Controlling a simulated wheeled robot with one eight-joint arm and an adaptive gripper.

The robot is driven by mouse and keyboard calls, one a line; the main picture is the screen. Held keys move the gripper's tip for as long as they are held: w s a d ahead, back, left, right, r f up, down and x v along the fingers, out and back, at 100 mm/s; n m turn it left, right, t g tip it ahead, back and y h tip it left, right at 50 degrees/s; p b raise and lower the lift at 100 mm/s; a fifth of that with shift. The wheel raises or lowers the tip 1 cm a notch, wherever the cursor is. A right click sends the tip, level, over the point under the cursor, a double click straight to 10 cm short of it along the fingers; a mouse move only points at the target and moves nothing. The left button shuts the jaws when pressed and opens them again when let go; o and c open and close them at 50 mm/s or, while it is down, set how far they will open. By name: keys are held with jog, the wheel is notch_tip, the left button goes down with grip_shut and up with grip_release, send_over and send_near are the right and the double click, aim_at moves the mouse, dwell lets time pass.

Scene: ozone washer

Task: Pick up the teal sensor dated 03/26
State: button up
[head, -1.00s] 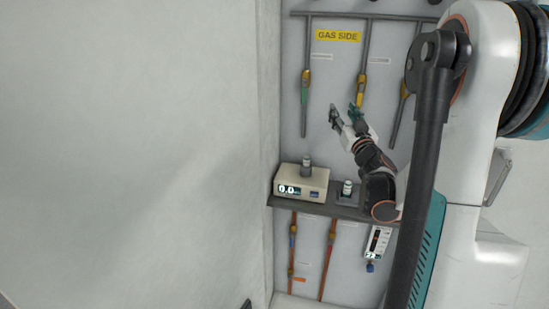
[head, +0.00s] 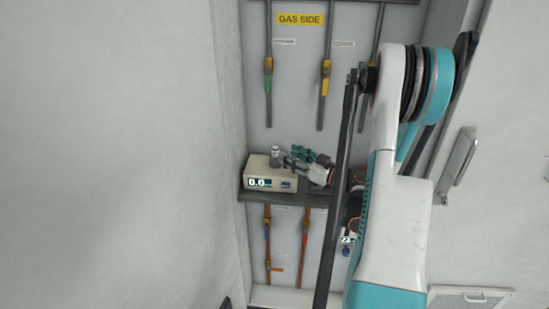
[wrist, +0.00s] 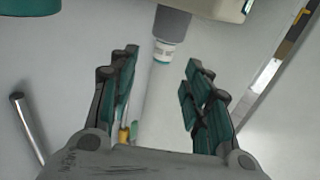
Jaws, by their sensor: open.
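A small sensor with a white body and a thin teal band stands upright in a grey socket on top of the beige meter box. It shows in the head view (head: 275,150) and in the wrist view (wrist: 163,51). Its date is too small to read. My gripper (head: 298,158) is just right of this sensor in the head view. In the wrist view my gripper (wrist: 162,60) is open and empty, with the sensor's banded end between the fingertips in the picture. I cannot tell whether any finger touches it.
The meter box (head: 262,183) reads 0.0 and stands on a dark shelf (head: 285,199) along the wall. Pipes with yellow valves (head: 326,72) hang above under a GAS SIDE sign (head: 300,20). Orange pipes (head: 267,250) run below. My arm hides the shelf's right part.

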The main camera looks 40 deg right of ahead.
aim_at(278, 150)
jog(key=w, duration=0.2)
jog(key=w+a+b, duration=0.1)
jog(key=w, duration=0.4)
jog(key=shift+w+a+b, duration=0.15)
jog(key=shift+b, duration=0.25)
grip_shut()
